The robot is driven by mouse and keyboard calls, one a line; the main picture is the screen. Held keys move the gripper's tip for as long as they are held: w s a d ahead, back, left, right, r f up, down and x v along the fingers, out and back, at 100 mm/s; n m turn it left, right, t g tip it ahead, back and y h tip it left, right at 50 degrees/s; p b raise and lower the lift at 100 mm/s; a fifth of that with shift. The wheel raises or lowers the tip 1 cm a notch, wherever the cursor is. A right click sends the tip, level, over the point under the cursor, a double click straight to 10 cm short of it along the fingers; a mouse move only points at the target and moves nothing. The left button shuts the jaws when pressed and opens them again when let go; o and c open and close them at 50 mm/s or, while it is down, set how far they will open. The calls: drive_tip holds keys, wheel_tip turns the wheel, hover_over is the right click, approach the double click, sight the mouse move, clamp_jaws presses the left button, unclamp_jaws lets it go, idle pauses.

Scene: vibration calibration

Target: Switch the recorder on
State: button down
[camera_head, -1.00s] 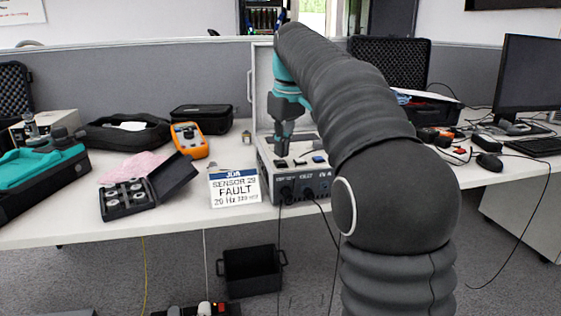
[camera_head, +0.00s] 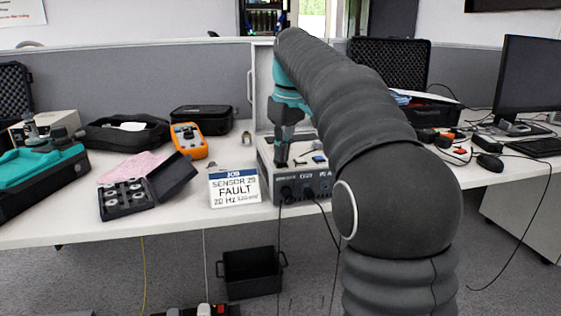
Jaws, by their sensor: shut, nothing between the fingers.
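The likely recorder is a grey box-shaped instrument (camera_head: 265,176) with an upright open lid, standing on the desk in the middle of the view. Its front face has dark knobs or connectors, and cables hang from it. My gripper (camera_head: 281,164) is shut and empty, pointing down at the left part of the instrument's top panel. I cannot tell whether the fingertips touch the panel. A switch under the fingertips, if there is one, is hidden. My arm covers the right part of the instrument.
An orange meter (camera_head: 189,141), an open black case of round parts (camera_head: 128,197) and a black pouch (camera_head: 201,119) lie further left.

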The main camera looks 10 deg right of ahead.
drive_tip(key=shift+f, duration=0.3)
wheel_tip(320, 180, up, 5)
drive_tip(key=p, duration=0.4)
drive_tip(key=shift+f, duration=0.1)
drive_tip(key=shift+r, duration=1.1)
